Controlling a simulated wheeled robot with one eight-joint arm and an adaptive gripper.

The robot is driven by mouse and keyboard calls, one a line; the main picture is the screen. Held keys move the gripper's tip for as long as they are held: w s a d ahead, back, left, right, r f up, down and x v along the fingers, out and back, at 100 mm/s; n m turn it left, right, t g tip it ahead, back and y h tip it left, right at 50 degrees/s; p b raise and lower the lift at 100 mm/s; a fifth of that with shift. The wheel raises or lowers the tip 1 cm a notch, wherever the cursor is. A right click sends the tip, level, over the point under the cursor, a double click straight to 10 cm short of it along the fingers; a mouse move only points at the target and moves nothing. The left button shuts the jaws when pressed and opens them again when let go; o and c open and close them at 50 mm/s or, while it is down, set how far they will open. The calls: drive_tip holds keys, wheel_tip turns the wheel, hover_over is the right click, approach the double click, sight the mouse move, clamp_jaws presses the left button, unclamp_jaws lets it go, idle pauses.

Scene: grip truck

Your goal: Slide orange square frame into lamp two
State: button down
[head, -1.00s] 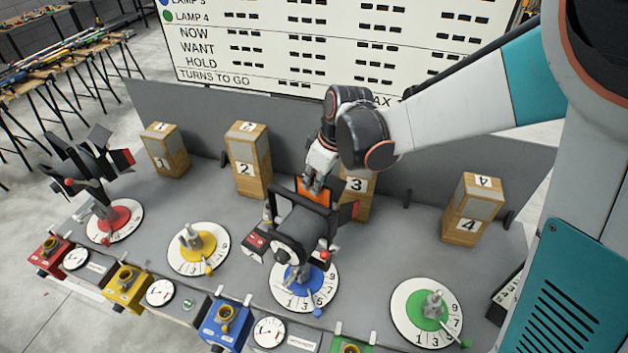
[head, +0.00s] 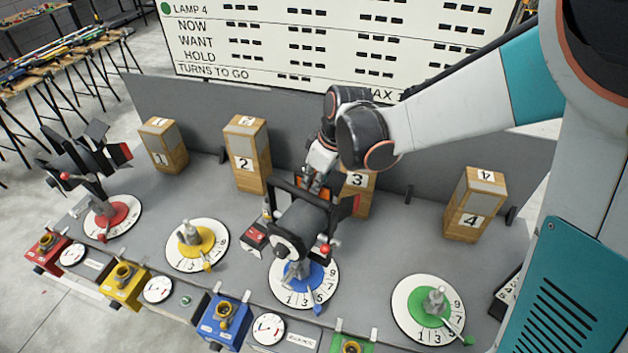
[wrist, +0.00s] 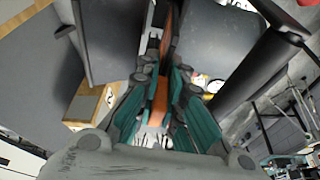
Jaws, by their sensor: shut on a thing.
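My gripper (head: 318,184) points down behind the black lamp (head: 303,222) on the blue dial (head: 319,283). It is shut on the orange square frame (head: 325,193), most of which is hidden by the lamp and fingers. In the wrist view the orange frame (wrist: 159,102) shows edge-on between the teal fingers, among the lamp's dark plates (wrist: 115,40). I cannot tell how deep it sits in the lamp. The yellow dial (head: 183,255), in front of block 2 (head: 244,164), carries only a short grey post.
Another black lamp (head: 85,160) stands over the red dial (head: 118,222) at left. The green dial (head: 408,296) at right has a grey post. Wooden blocks 1 (head: 161,160), 3 (head: 357,180) and 4 (head: 470,221) stand along the grey back panel (head: 420,165). Coloured knob boxes line the front edge.

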drive_tip(key=shift+f, duration=0.15)
drive_tip(key=shift+f+b, duration=1.05)
drive_tip(key=shift+f, duration=0.05)
drive_tip(key=shift+r, duration=0.1)
drive_tip(key=c, duration=1.3)
unclamp_jaws()
drive_tip(key=shift+r, duration=0.1)
drive_tip(key=shift+r+p, duration=2)
drive_tip(key=shift+r, duration=0.9)
